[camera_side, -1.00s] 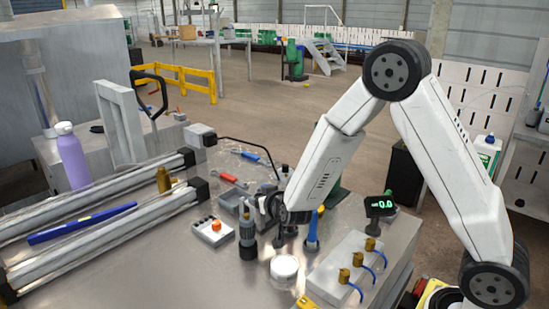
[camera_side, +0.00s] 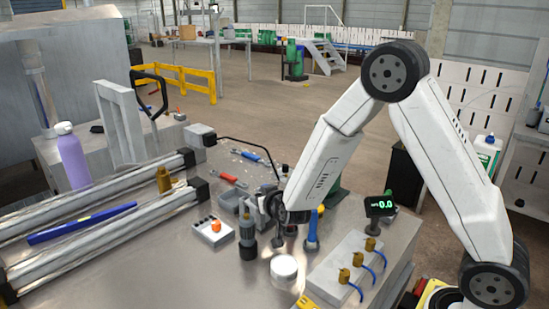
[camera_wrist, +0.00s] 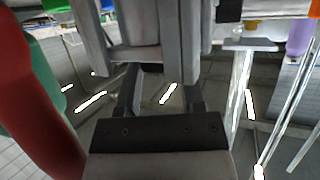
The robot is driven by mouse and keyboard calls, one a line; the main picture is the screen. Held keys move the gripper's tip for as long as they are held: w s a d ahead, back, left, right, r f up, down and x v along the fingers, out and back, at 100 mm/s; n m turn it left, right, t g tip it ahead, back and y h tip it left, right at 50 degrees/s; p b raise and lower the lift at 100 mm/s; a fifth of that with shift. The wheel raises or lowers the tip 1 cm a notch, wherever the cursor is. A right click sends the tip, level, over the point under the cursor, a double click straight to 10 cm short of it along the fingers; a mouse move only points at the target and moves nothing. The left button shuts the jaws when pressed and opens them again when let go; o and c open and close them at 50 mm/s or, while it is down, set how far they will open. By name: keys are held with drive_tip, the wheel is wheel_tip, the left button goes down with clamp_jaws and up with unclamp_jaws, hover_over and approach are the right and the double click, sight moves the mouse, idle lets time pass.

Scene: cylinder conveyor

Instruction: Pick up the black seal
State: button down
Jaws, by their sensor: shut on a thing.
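My gripper (camera_side: 264,208) is low over the metal workbench in the side view, beside a grey tray (camera_side: 229,200) and behind an upright grey-and-black cylindrical tool (camera_side: 247,238). In the wrist view my gripper's grey fingers (camera_wrist: 150,62) reach away from the dark wrist mount. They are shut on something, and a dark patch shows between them. I cannot make out its shape or tell whether it is the black seal. No black seal shows clearly elsewhere in either view.
A white box with an orange button (camera_side: 213,233), a white round container (camera_side: 284,269) and a blue-bodied tool (camera_side: 313,232) stand close by. A fixture block with brass fittings (camera_side: 345,270) lies to the right. Conveyor rails (camera_side: 110,235) run along the left.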

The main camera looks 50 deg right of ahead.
drive_tip(key=shift+r, duration=0.2)
wheel_tip(320, 180, up, 10)
drive_tip(key=shift+f, duration=0.15)
idle(0.6)
